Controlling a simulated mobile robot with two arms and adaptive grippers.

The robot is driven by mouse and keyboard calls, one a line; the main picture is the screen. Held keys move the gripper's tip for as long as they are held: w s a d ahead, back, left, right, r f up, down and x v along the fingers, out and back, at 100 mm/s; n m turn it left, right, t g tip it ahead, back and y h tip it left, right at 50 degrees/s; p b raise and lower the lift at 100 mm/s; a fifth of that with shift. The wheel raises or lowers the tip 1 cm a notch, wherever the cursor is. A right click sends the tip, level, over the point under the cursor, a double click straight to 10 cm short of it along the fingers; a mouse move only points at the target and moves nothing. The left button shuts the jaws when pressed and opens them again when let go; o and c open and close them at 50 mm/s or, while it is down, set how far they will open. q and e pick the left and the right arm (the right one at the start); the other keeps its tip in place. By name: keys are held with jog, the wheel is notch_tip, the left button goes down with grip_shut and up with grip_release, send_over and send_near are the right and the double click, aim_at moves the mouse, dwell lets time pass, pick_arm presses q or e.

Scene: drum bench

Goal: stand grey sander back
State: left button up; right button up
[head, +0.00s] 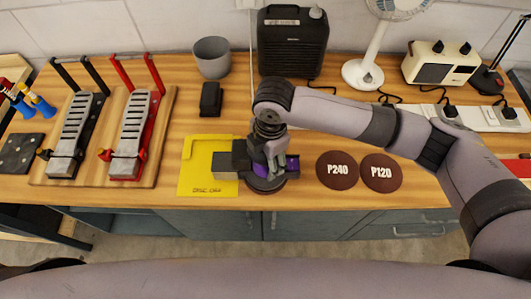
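The sander (234,160) has a dark grey body with a purple part on its right and a round dark base. It rests at the right edge of a yellow mat (196,185), with its body over the mat and its round base on the bare wood beside it. My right gripper (270,158) is directly above the sander's round end, fingers pointing down at it. The gripper hides the top of the sander, and I cannot tell whether the fingers are closed on it. My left gripper is out of view.
Two dark discs marked P240 (337,170) and P120 (380,173) lie right of the sander. A small black block (210,100) and a grey cup (212,57) stand behind the mat. Two pedals (133,137) sit on a board at left. A black heater-like box (292,42) stands behind.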

jog(key=o, duration=0.4)
jog(key=shift+w+f, duration=0.15)
jog(key=shift+r, duration=0.25)
jog(key=shift+r, duration=0.3)
jog(key=r+b, duration=0.1)
jog(key=r, duration=0.2)
jog(key=r+b, duration=0.1)
jog(key=r, duration=0.7)
jog(key=shift+d+b, duration=0.3)
jog(key=shift+b, duration=0.1)
jog(key=shift+r, duration=0.75)
jog(key=shift+s+f, duration=0.1)
jog(key=shift+s, duration=0.1)
